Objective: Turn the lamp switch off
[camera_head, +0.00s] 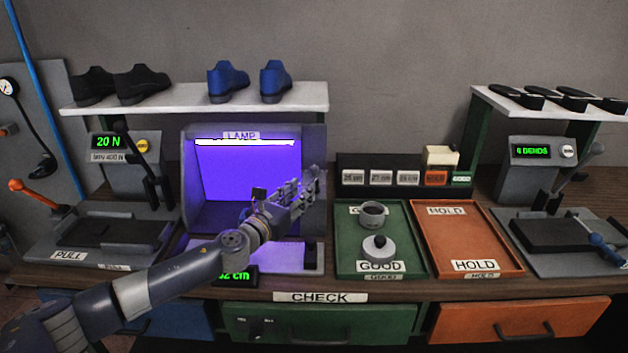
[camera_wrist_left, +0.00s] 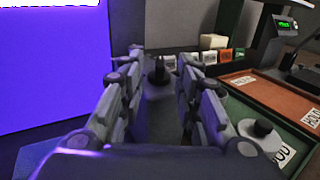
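The lamp box (camera_head: 190,170) stands left of centre, labelled LAMP, with its inside glowing violet and a white strip lit at the top. The glow also fills the left of the left wrist view (camera_wrist_left: 50,65). My left gripper (camera_head: 312,182) is at the box's right side, in front of its right wall. In the left wrist view its fingers (camera_wrist_left: 160,62) are spread, with a gap between them. A small dark upright knob (camera_wrist_left: 158,72), seemingly the lamp switch, shows in that gap; I cannot tell if it is touched. The gripper hides it in the head view. My right gripper is not in view.
The green GOOD tray (camera_head: 345,262) with a ring and a knobbed weight (camera_head: 378,248) lies right of my left gripper. Beyond it are the orange HOLD tray (camera_head: 470,235) and a labelled block rack (camera_head: 350,178). A shelf with shoes (camera_head: 200,98) stands behind.

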